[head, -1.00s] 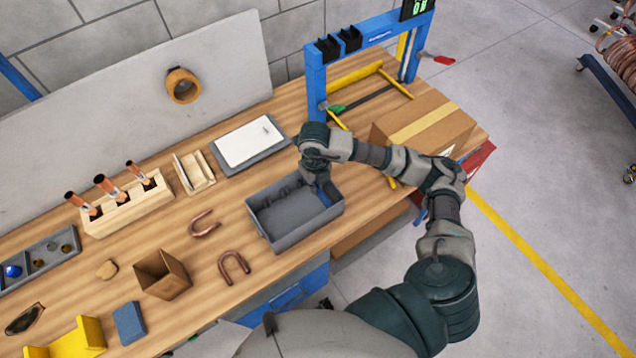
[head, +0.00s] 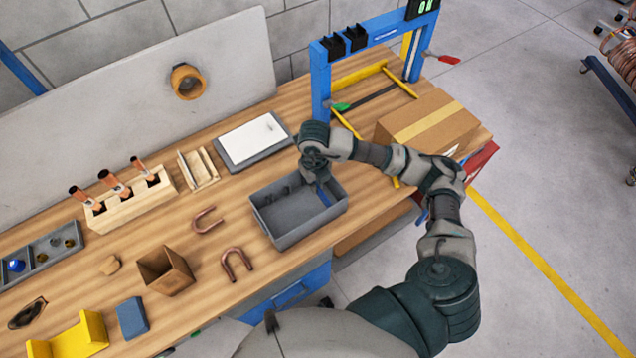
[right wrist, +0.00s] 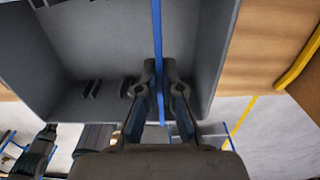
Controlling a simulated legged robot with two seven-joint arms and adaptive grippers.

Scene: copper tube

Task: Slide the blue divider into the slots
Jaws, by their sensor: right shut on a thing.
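The grey bin (head: 282,232) stands open on the wooden bench, below my right gripper. My right gripper (head: 321,184) points down into the bin's right part. In the right wrist view its two fingers (right wrist: 161,92) are closed on the blue divider (right wrist: 157,40), which shows edge-on as a thin upright strip. In the head view part of the blue divider (head: 323,197) shows inside the bin, partly hidden by the gripper. Dark rib-like slots (right wrist: 91,88) show on the bin's inner wall, left of the fingers. Whether the divider's ends sit in slots cannot be told. My left gripper is not in view.
A cardboard box (head: 428,128) and a blue frame (head: 320,80) stand right of and behind the bin. A white-topped tablet (head: 250,140) lies behind it. Copper U-bends (head: 237,265) and a brown open box (head: 166,272) lie to the left.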

